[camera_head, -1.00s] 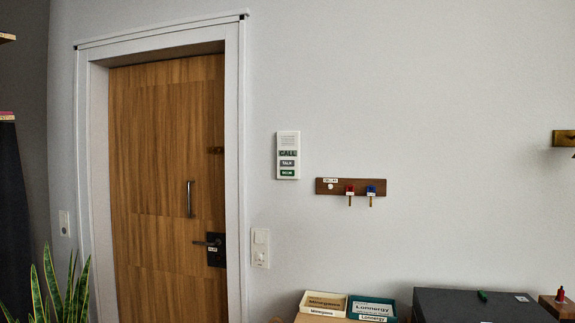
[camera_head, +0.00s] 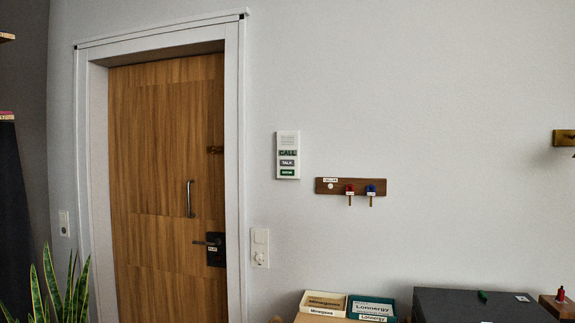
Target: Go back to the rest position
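Neither of my grippers is in the head view, and no part of my arms shows. A closed wooden door (camera_head: 165,150) in a white frame stands at the left, with a vertical bar handle (camera_head: 190,199) and a lever handle (camera_head: 208,243) on a dark plate. To its right, a white intercom panel (camera_head: 288,155) with buttons labelled CALL, TALK and a third is on the wall. A wooden key board (camera_head: 328,189) holds a red-headed key (camera_head: 350,191) and a blue-headed key (camera_head: 371,190).
A cream tray (camera_head: 323,304) and a teal tray (camera_head: 371,308), both labelled, sit at the bottom. Right of them is a dark grey box (camera_head: 470,306) with a small green item on top. A plant (camera_head: 62,292) stands bottom left. A switch plate (camera_head: 260,247) is beside the door.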

